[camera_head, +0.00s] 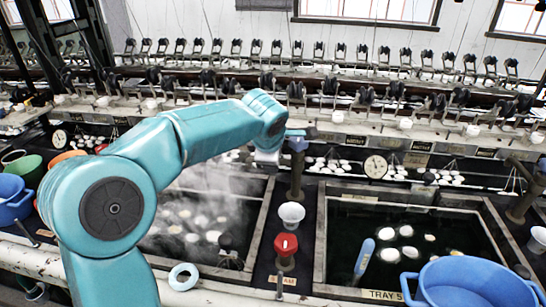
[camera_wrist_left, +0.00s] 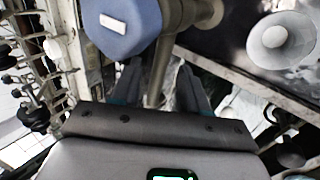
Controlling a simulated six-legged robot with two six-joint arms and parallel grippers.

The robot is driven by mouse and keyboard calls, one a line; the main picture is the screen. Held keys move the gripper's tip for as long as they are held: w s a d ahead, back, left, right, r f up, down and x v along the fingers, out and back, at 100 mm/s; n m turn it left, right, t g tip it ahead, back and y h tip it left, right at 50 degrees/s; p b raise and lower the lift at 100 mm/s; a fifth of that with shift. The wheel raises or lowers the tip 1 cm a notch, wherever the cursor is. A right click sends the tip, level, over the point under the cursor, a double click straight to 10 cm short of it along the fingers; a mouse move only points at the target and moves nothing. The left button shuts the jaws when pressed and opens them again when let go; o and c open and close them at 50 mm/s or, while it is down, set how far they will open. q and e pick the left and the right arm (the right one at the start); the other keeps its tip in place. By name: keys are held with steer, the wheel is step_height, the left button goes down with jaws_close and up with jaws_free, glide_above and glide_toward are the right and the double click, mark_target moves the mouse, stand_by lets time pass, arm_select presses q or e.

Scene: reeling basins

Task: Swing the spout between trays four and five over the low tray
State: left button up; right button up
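The spout (camera_head: 297,170) stands on the divider between two trays, a brown post with a blue knob on top. Its blue knob (camera_wrist_left: 120,25) and thin metal pipe (camera_wrist_left: 158,75) fill the upper wrist view. My left gripper (camera_wrist_left: 158,88) is open, with a finger on each side of the pipe and gaps showing. In the head view its tips are hidden beside the spout's top. The left tray (camera_head: 262,225) steams and holds pale cocoons. The right tray (camera_head: 320,240), labelled TRAY 5, holds dark water and several cocoons. I cannot tell which is low. My right gripper is not in view.
A blue basin (camera_head: 470,285) covers the right tray's front corner. A white ring (camera_head: 183,277) lies on the front ledge. Reeling machinery (camera_head: 350,95) runs along the back.

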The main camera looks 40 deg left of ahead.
arm_select(q)
steer(key=p+v, duration=0.1)
steer(key=v, duration=1.5)
steer(key=shift+r, duration=0.2)
stand_by(1.4)
